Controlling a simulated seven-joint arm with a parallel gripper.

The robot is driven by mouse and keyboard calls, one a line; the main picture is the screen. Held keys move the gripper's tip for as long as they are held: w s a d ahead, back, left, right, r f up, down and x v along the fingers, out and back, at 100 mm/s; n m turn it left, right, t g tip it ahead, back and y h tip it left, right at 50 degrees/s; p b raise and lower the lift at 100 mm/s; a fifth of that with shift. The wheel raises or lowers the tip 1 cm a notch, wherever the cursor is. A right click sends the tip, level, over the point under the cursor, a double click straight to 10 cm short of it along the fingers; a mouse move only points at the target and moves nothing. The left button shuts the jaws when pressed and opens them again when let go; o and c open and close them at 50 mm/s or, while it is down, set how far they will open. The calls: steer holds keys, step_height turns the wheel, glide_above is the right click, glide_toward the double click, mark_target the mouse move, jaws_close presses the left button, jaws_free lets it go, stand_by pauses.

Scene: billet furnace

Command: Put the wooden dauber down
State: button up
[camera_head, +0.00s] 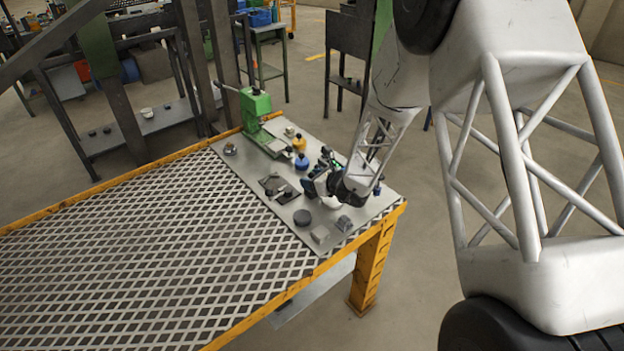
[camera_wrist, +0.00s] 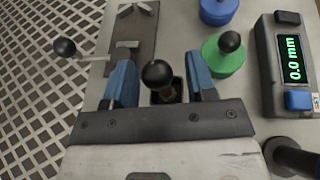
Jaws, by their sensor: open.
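My gripper (camera_head: 318,186) is low over the grey sheet at the right end of the bench. In the wrist view its two blue fingers (camera_wrist: 160,80) stand apart. Between them is a black ball knob on a short brownish stem, which looks like the wooden dauber (camera_wrist: 157,75). Its lower end is in or over a small dark square-looking holder, and I cannot tell which. A gap shows between the knob and each finger. The dauber cannot be made out in the head view, where my wrist hides that spot.
A dark plate with a clamp (camera_wrist: 135,40) lies left of the fingers. A green round piece (camera_wrist: 222,58), a blue one (camera_wrist: 218,11) and a gauge reading 0.0 mm (camera_wrist: 290,65) are on the right. A green press (camera_head: 256,108) stands behind. The mesh bench top (camera_head: 150,250) is bare.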

steer(key=shift+r, duration=0.2)
steer(key=v, duration=1.2)
stand_by(0.9)
steer(key=s+d+r+n+g+h, duration=0.15)
steer(key=s+r+n+g, duration=0.45)
steer(key=s+r+n, duration=0.9)
steer(key=s+d+r+n+h, duration=0.4)
steer(key=s+d, duration=0.3)
steer(key=s, duration=0.4)
steer(key=s+d+r+n+h, duration=0.5)
steer(key=s+d, duration=0.3)
steer(key=s, duration=0.4)
steer(key=shift+d+r+n+t+h, duration=0.2)
steer(key=shift+r+n+t+h, duration=0.15)
steer(key=shift+n, duration=0.15)
